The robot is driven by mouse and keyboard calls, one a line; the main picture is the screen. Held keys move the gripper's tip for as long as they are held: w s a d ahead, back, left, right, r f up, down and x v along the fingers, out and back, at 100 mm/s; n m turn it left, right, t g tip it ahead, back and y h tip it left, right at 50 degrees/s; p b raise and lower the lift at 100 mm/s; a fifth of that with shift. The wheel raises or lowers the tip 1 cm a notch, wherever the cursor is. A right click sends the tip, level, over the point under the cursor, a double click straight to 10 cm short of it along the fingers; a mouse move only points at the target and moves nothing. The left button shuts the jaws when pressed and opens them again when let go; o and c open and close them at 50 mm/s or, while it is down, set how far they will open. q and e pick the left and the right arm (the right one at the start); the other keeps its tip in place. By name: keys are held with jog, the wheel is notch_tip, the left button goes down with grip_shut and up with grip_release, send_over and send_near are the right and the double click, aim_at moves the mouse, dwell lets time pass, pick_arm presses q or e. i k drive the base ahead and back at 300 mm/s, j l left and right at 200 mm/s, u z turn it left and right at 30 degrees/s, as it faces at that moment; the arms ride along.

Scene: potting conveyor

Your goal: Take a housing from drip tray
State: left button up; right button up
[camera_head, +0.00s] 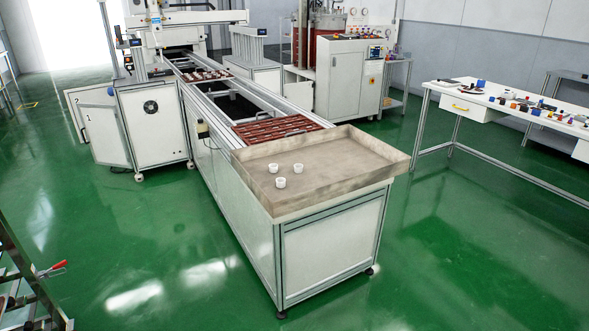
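The drip tray (338,178) is a shallow grey-brown tray with raised walls on the near end of the conveyor. Three small white round housings stand on its left part: one at the back left (273,168), one at the right (298,169) and one nearest (281,183). They are apart from each other and appear upright. Neither of my grippers shows in the head view.
The conveyor (214,93) runs back to a white machine (170,28). A red-brown slotted pallet (279,129) lies behind the tray. A workbench (515,108) with small parts stands at the right. Green floor (440,250) is clear around the near end.

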aim_at(299, 169)
jog(key=i+l+u, duration=0.15)
jog(key=i+l, duration=0.15)
jog(key=i+l+u, duration=0.1)
jog(key=i+l, duration=0.25)
jog(key=i+l+u, duration=0.15)
jog(key=i+l, duration=0.15)
jog(key=i+l+u, duration=0.15)
jog(key=l, duration=0.4)
jog(key=i+l+u, duration=0.1)
jog(key=i+l, duration=0.25)
jog(key=i+l+u, duration=0.15)
jog(key=l, duration=0.4)
jog(key=i+l+u, duration=0.15)
jog(key=i+l, duration=0.15)
jog(key=l, duration=0.2)
jog(key=i+l+u, duration=0.1)
jog(key=l, duration=0.45)
jog(key=i, duration=0.1)
